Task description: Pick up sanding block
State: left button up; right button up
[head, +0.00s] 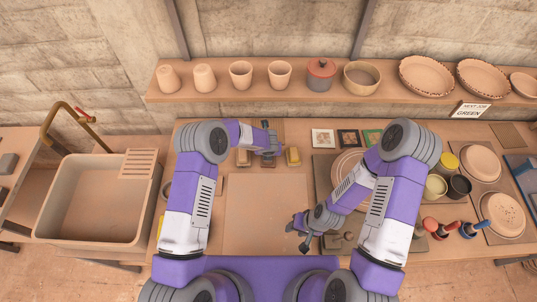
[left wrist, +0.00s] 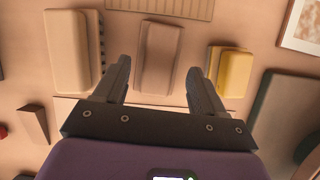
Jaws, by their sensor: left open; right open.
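Three blocks lie in a row on the worktop. The middle one, a plain brown block that looks like the sanding block (left wrist: 158,58), shows in the left wrist view between my fingers; in the head view it (head: 269,163) is partly hidden by my gripper. My left gripper (left wrist: 163,75) is open and empty, with a finger on each side of this block in the picture. I cannot tell how high the fingertips are above it. My right gripper (head: 298,232) is open and empty over the front right of the worktop.
A beige block with a bristly edge (left wrist: 73,50) lies left of the middle block and a yellow block (left wrist: 235,72) lies right. A small wedge (left wrist: 33,123) lies farther left. A sink (head: 95,205) stands at left; a shelf with pots (head: 320,75) hangs behind.

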pick_arm(q)
jog(key=b+x, duration=0.1)
jog(key=x, duration=0.2)
jog(key=shift+w+a, duration=0.1)
jog(key=shift+w, duration=0.05)
pick_arm(e)
jog(key=shift+f, duration=0.55)
pick_arm(q)
jog(key=shift+w+f, duration=0.1)
jog(key=shift+f+b, duration=0.2)
jog(key=shift+b, duration=0.3)
pick_arm(e)
jog(key=shift+f, duration=0.5)
pick_arm(q)
jog(key=c, duration=0.8)
jog(key=shift+o, duration=0.2)
jog(key=shift+r+p, duration=0.3)
jog(key=shift+p, duration=0.2)
pick_arm(e)
jog(key=shift+r, duration=0.5)
pick_arm(q)
notch_tip(320, 180, up, 9)
jog(key=p, duration=0.4)
jog(key=shift+p, duration=0.4)
pick_arm(e)
notch_tip(320, 180, up, 5)
jog(key=shift+f, duration=0.1)
pick_arm(q)
jog(key=shift+r, duration=0.45)
